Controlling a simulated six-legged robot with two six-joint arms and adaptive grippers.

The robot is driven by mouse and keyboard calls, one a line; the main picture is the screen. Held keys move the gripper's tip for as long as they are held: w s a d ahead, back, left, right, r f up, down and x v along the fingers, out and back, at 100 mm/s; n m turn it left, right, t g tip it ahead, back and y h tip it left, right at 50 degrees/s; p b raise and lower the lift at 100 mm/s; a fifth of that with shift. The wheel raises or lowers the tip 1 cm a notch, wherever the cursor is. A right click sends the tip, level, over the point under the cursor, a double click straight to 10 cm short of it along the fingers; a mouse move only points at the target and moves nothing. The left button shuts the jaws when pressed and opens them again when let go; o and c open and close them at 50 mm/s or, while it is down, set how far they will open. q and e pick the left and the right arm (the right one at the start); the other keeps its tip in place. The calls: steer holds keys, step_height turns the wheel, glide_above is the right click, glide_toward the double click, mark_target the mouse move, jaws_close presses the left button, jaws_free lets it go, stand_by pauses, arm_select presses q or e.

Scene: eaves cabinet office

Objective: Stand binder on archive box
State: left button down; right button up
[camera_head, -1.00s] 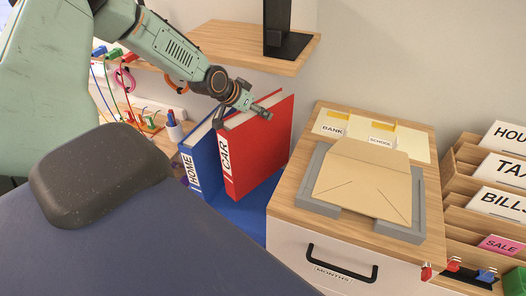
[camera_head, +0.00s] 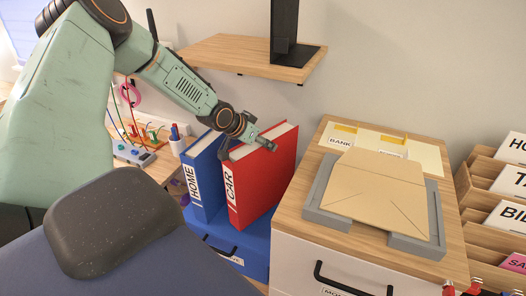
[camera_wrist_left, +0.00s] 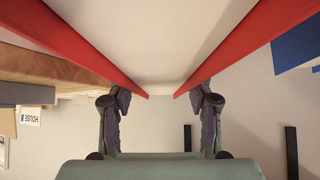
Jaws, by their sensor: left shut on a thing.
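The red binder (camera_head: 268,172), labelled CAR, is upright to the right of the blue binder (camera_head: 206,172), labelled HOME. My left gripper (camera_head: 262,140) is shut on the top of the red binder. In the left wrist view my left gripper (camera_wrist_left: 160,100) has a finger at each red cover, with the binder's white pages (camera_wrist_left: 160,40) between them. Beneath the binders is a blue archive box (camera_head: 256,258) with a dark handle. The red binder's lower edge is at the box top; I cannot tell whether they touch. My right gripper is not in view.
A wooden cabinet (camera_head: 290,210) stands close on the right, with a grey tray (camera_head: 318,190) and a cardboard piece (camera_head: 375,190) on top. A wall shelf (camera_head: 245,58) juts out above the binders. Letter racks (camera_head: 480,190) stand at far right.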

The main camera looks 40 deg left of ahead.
arm_select(q)
steer(key=shift+a+f+b, duration=0.2)
steer(key=shift+f+b, duration=0.2)
steer(key=shift+f, duration=0.8)
steer(key=shift+w+f, duration=0.15)
steer(key=shift+f, duration=0.05)
steer(key=shift+d, duration=0.15)
steer(key=c, duration=0.9)
jaws_free()
steer(key=shift+s+f, duration=0.1)
steer(key=shift+s, duration=0.1)
steer(key=o, duration=0.3)
steer(key=shift+w, duration=0.15)
steer(key=shift+o, duration=0.2)
steer(key=shift+w, duration=0.1)
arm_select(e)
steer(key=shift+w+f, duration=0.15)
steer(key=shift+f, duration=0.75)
